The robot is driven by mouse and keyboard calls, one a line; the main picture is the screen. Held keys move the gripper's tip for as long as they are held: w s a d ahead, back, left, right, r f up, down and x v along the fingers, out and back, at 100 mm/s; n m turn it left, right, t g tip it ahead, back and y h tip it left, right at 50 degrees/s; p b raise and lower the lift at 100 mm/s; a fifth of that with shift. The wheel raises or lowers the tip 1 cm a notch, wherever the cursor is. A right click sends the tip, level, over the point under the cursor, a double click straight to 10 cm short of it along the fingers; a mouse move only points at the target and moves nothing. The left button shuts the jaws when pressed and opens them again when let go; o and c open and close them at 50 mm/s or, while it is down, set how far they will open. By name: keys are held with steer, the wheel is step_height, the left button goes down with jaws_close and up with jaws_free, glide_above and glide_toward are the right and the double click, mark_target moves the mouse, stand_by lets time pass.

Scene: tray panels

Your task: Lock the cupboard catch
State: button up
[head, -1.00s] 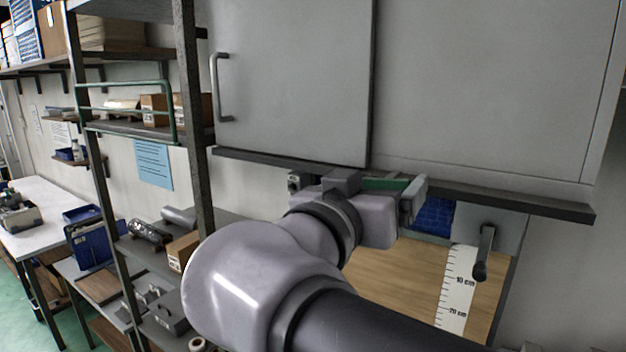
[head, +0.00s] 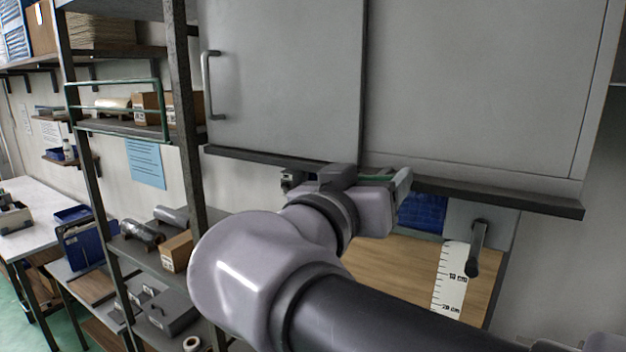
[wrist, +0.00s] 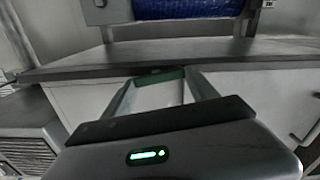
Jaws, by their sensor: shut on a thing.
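The grey cupboard (head: 285,80) fills the upper part of the head view, with a dark rail (head: 500,199) along its lower edge. My gripper (head: 388,181) is at this rail, below the seam between the door and the right panel. In the wrist view its two fingers are shut on a green piece (wrist: 160,77) at the rail's edge. Only a thin bit of the green piece (head: 378,178) shows in the head view; the rest is hidden by my gripper. I cannot tell the catch's position. The door has a bar handle (head: 209,85) at its left.
A dark lever (head: 476,248) hangs from a grey plate right of my gripper. A blue object (head: 424,212), a ruler strip (head: 450,277) and a wooden board (head: 400,270) are below the rail. A metal shelf rack (head: 183,130) with boxes stands at the left.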

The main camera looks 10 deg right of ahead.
steer(key=n+b, duration=0.1)
steer(key=n, duration=0.2)
steer(key=shift+w+a+r+b, duration=0.15)
steer(key=shift+a+r+b, duration=0.05)
steer(key=shift+r+b, duration=0.15)
steer(key=shift+w+a+r+n+p, duration=0.2)
steer(key=shift+w+a+n+p, duration=0.15)
steer(key=shift+n, duration=1.8)
steer(key=shift+w+a+r+n+p, duration=0.2)
steer(key=shift+a+n+p, duration=0.15)
steer(key=shift+n, duration=1.75)
steer(key=shift+w+a+r+n+p, duration=0.25)
steer(key=shift+a+n, duration=0.2)
steer(key=shift+n, duration=1.7)
steer(key=o, duration=1.4)
steer(key=shift+c, duration=0.2)
